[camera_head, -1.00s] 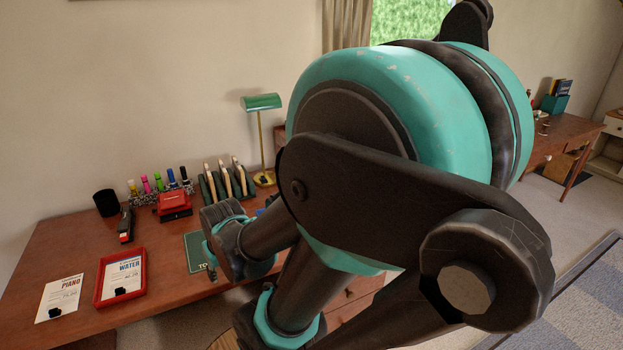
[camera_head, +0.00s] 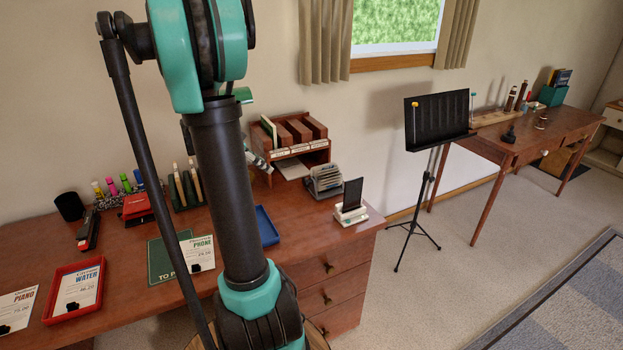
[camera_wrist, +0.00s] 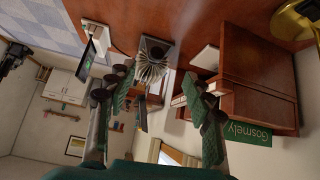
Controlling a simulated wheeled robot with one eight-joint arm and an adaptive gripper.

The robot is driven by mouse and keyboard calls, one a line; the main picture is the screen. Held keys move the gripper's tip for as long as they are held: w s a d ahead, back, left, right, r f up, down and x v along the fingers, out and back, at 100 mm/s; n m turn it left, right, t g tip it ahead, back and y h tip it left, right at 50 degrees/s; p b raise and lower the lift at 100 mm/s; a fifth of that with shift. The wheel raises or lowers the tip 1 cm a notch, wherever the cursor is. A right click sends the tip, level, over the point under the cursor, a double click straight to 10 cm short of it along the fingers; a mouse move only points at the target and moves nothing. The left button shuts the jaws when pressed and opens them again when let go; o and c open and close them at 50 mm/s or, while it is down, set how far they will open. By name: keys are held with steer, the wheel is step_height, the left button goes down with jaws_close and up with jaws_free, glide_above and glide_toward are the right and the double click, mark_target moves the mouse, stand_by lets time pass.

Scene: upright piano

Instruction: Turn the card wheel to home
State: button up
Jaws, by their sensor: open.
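The card wheel (camera_head: 325,181) is a grey rotary card file with fanned cards, standing on the right part of the brown desk. It also shows in the wrist view (camera_wrist: 152,65), beyond my gripper and roughly between its fingers. My gripper (camera_wrist: 161,92) is open and empty, its green-padded fingers spread apart. It looks apart from the card wheel, though the exact gap is hard to judge. In the head view my arm link hides most of the gripper, near the wooden organizer. I cannot read which card faces front.
A wooden organizer (camera_head: 295,144) stands left of the card wheel, and a dark-screened phone stand (camera_head: 351,204) stands right. A blue tray (camera_head: 266,226), green mat (camera_head: 166,262) and red tray (camera_head: 62,314) lie nearer. A music stand (camera_head: 437,125) is beyond the desk.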

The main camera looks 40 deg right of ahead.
steer(key=d+m, duration=0.1)
steer(key=d, duration=0.2)
glide_toward(304, 181)
steer(key=shift+g, duration=0.3)
steer(key=x, duration=0.9)
steer(key=shift+w+d+f, duration=0.15)
steer(key=shift+w+f, duration=0.05)
steer(key=shift+w, duration=0.15)
steer(key=shift+c, duration=0.5)
steer(key=c, duration=1)
